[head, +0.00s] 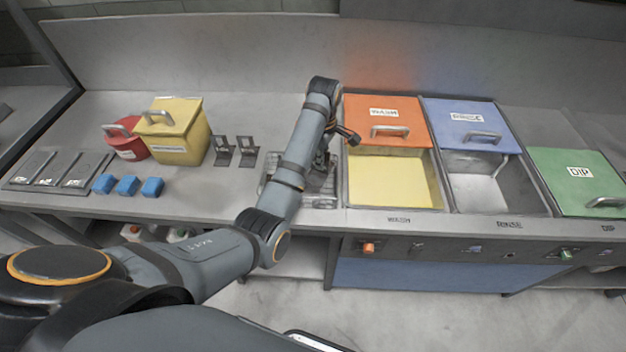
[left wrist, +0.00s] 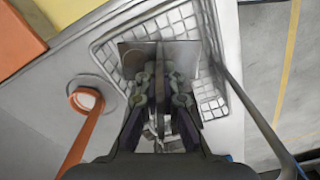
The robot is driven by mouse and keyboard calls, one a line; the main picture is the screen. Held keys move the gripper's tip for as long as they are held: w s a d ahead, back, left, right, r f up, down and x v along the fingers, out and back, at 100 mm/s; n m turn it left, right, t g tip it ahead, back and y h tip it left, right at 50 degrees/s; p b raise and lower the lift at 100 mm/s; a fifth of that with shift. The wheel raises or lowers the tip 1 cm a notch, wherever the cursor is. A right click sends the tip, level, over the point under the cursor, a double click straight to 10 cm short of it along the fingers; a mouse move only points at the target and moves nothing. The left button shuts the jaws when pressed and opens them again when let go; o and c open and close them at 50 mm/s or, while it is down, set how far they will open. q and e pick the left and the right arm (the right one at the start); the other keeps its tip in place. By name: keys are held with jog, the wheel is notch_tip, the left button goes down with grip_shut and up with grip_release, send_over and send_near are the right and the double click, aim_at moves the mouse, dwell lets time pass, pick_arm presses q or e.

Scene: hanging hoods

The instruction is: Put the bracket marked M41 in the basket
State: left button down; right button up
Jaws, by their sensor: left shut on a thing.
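The wire basket (head: 325,203) stands on the counter left of the wash tank, partly hidden by my left arm. Its grid also shows in the left wrist view (left wrist: 210,102). My left gripper (head: 324,172) is over the basket, with its fingers (left wrist: 168,95) shut on a dark grey bracket (left wrist: 178,52). The bracket is at the basket; I cannot tell whether it touches the floor of it. Its marking is not readable. Two other dark brackets (head: 222,151) (head: 247,152) stand on the counter to the left, their marks too small to read. My right gripper is not in view.
The wash tank (head: 436,205) with an orange lid (head: 388,105) and the rinse tank (head: 513,175) with a blue lid are open. The dip tank's green lid (head: 560,165) is shut. Yellow (head: 185,150) and red containers and blue blocks (head: 128,185) stand left.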

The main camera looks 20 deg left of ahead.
aim_at(321, 172)
pick_arm(q)
jog(key=shift+w+f, duration=0.2)
jog(key=shift+f, duration=0.85)
jog(key=shift+a+f, duration=0.1)
jog(key=shift+f, duration=0.4)
notch_tip(321, 172, down, 2)
jog(key=shift+s+f+p, duration=0.15)
jog(key=shift+f+p, duration=0.05)
jog(key=shift+p, duration=0.25)
jog(key=shift+f, duration=0.3)
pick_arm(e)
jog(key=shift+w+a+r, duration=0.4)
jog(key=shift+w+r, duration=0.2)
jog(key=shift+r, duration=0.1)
pick_arm(q)
jog(key=c, duration=2)
grip_release()
jog(key=shift+f, duration=0.1)
jog(key=o, duration=0.5)
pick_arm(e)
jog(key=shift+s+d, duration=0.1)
